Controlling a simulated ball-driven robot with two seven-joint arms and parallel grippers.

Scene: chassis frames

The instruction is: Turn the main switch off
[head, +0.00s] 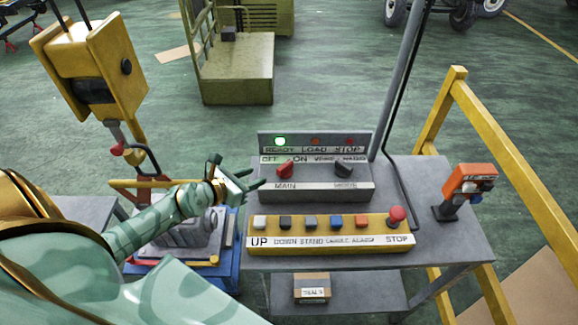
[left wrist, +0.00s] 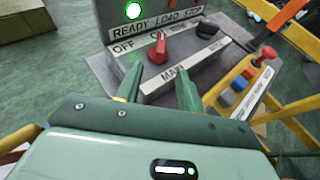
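The red main switch (head: 284,170) is a knob on the grey upper panel (head: 322,192), above the MAIN label. Its upper end leans right, towards the ON label. It also shows in the left wrist view (left wrist: 158,48), beyond the fingers, with the OFF label to its left. My left gripper (head: 258,179) is just left of the knob in the head view. Its two fingers (left wrist: 158,88) are apart, with nothing between them, and do not appear to touch the knob. My right gripper is not in view.
A dark knob (head: 344,170) sits right of the main switch. A green READY lamp (head: 280,141) is lit above. A yellow button box (head: 330,248) with a red STOP button (head: 397,215) stands in front. An orange device (head: 466,187) and a yellow rail (head: 515,155) are at right.

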